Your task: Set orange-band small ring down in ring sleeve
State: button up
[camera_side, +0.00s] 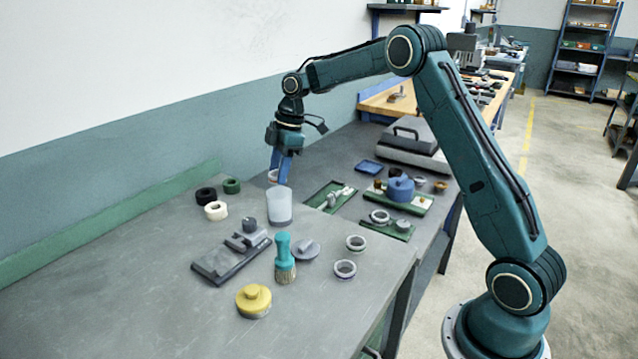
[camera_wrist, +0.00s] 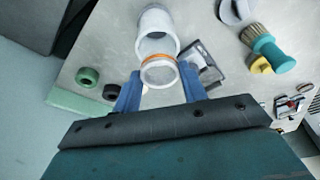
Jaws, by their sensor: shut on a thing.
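The orange-band small ring (camera_wrist: 159,73) is a pale ring with an orange stripe. It sits between the blue fingers of my gripper (camera_wrist: 160,69), which is shut on it. In the side view my gripper (camera_side: 280,168) points down, and the ring (camera_side: 272,176) shows only in part at its fingertips. The ring sleeve (camera_side: 279,209) is a translucent whitish cylinder standing upright on the grey bench. The ring is held above and slightly behind the sleeve, apart from it in the side view. In the wrist view the sleeve (camera_wrist: 156,22) appears just beyond the ring, partly covered by it.
Black, green and cream rings (camera_side: 215,210) lie left of the sleeve. A dark fixture (camera_side: 230,258), a teal brush (camera_side: 284,258), a yellow knob (camera_side: 253,300) and two grey rings (camera_side: 345,269) lie in front. Green trays with parts (camera_side: 330,197) stand to the right.

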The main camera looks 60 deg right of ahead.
jog(key=shift+f, duration=1.5)
jog(key=o, duration=1.1)
jog(key=shift+v, duration=6.85)
jog(key=shift+r, duration=0.1)
